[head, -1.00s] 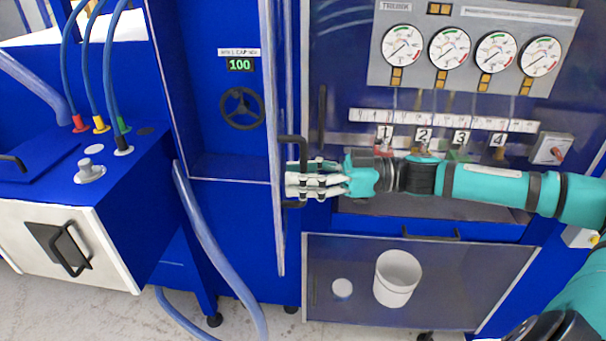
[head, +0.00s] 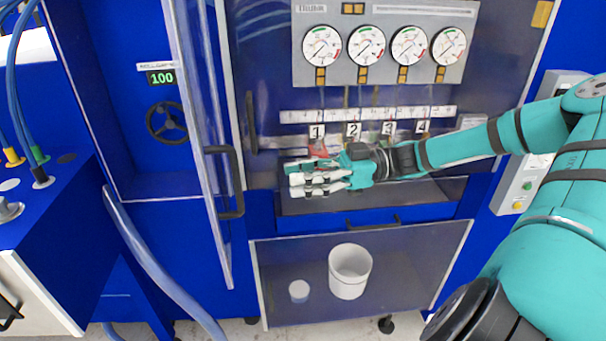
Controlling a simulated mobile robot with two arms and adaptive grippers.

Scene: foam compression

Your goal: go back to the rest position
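My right gripper (head: 292,180) is in front of the machine, just below the red-tagged valve under number 1. Its arm comes in from the right. Its pale fingers point left and lie close together; nothing is visible between them, but the gap is not clear. The black door handle (head: 238,182) is to the left of the fingertips and apart from them. The clear door (head: 200,130) with that handle stands at an angle to the machine front. My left gripper is out of view.
A gauge panel (head: 383,75) is above the gripper. A lower clear-fronted compartment (head: 420,280) shows a white bucket (head: 350,280) and a small white-topped container (head: 299,291). A grey button box (head: 522,185) is near my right arm.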

